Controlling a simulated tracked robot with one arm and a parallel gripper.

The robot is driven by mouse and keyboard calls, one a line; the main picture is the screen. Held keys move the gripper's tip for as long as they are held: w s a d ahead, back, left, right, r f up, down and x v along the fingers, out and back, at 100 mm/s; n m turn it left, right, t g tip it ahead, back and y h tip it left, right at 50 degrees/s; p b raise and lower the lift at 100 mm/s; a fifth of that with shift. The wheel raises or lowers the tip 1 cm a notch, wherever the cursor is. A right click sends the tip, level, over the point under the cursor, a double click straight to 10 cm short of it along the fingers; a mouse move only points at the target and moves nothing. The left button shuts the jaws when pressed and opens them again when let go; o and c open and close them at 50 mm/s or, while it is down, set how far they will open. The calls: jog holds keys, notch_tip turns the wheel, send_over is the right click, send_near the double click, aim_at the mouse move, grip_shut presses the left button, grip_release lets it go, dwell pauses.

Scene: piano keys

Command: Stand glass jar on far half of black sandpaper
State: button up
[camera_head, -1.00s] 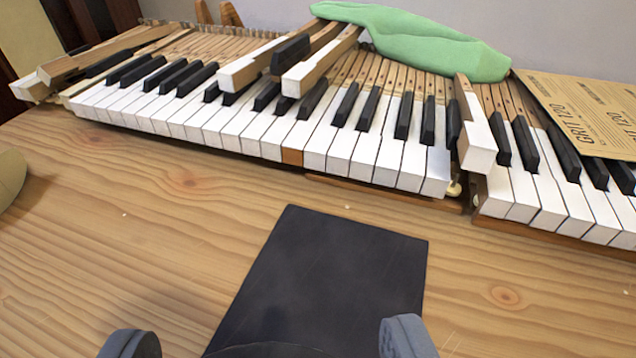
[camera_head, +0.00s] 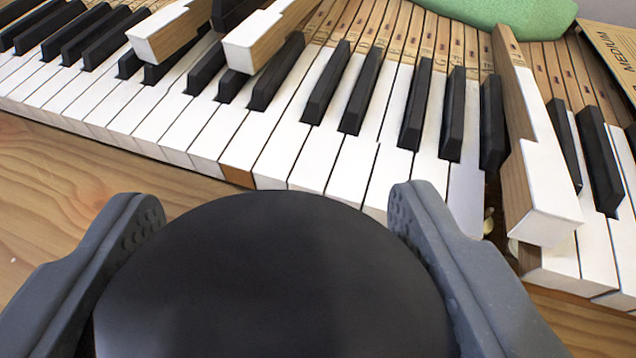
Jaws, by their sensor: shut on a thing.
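My gripper (camera_head: 275,222) has its two grey fingers on either side of a wide, dark, rounded thing. I take this to be the top of the glass jar (camera_head: 275,280), held between the fingers. It fills the lower middle of the view, and its clear glass walls do not show. The black sandpaper cannot be made out now. It is hidden behind the jar and fingers, so I cannot tell how high the jar is or whether it touches the sheet.
Piano keys (camera_head: 335,165) run across the view just beyond the jar, some raised or lying loose, one loose key (camera_head: 545,185) at right. A green cloth (camera_head: 510,12) and brown sandpaper packet (camera_head: 612,55) lie behind. Bare wooden table (camera_head: 45,190) shows at left.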

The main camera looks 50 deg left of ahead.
jog(key=shift+w+a, duration=0.2)
jog(key=shift+w, duration=0.1)
jog(key=shift+w+a+f, duration=0.1)
jog(key=shift+f, duration=0.25)
notch_tip(320, 180, down, 3)
jog(key=shift+f+b, duration=0.1)
jog(key=shift+b, duration=0.55)
jog(key=o, duration=1.2)
jog(key=shift+o, duration=0.2)
jog(key=shift+r, duration=0.2)
jog(key=p+v, duration=0.1)
jog(key=v, duration=1.1)
jog(key=shift+p, duration=0.35)
jog(key=shift+f, duration=0.1)
